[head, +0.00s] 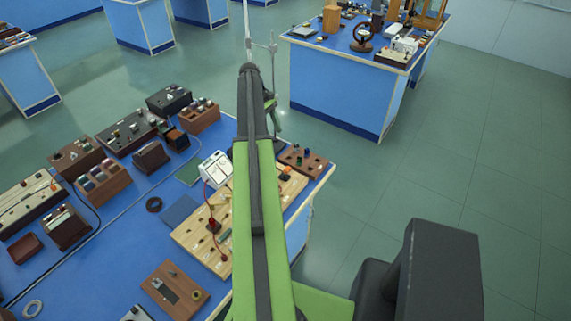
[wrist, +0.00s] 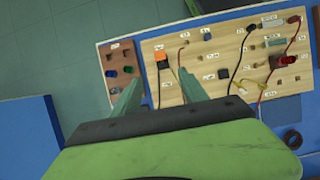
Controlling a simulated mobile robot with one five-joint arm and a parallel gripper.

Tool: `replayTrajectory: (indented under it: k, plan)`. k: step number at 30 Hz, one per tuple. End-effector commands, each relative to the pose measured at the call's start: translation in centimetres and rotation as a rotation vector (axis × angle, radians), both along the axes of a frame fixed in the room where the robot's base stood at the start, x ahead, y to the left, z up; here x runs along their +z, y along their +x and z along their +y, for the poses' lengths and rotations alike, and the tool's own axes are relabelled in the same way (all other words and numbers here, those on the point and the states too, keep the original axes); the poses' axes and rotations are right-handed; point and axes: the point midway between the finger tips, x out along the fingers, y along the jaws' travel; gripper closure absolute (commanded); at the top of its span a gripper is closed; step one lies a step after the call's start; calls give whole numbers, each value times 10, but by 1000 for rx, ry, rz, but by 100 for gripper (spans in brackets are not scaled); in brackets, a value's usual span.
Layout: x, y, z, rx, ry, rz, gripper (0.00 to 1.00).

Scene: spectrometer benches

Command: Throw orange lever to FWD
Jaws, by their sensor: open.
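The orange lever (wrist: 161,57) shows in the wrist view as a small orange block on a dark base, on the light wooden board (wrist: 215,85). In the head view, the orange lever (head: 286,171) sits near the far right end of the board (head: 188,238), just right of my arm. My gripper (wrist: 159,85) is open and empty in the wrist view, with its two teal fingers apart. The lever shows between and just beyond the fingertips. I see no contact, and the height gap is unclear. Labels are too small to read. In the head view my arm hides part of the board.
A brown block with coloured knobs (wrist: 122,72) lies beside the board, left of the lever. Red and black wires and a dark red plug (wrist: 285,62) are on the board's right. A white meter (head: 215,168) stands at the board's back edge. Several instrument boxes fill the bench's left.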

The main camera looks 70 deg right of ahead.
Motion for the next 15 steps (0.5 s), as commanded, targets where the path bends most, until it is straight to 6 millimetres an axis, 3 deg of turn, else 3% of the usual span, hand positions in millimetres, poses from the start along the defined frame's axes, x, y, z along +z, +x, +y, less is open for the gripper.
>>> replayTrajectory:
  k: [8, 15]
  plan:
    - [-11, -5, 1, 0, 0, 1, 49]
    - [-52, -18, 5, 0, 0, 0, 49]
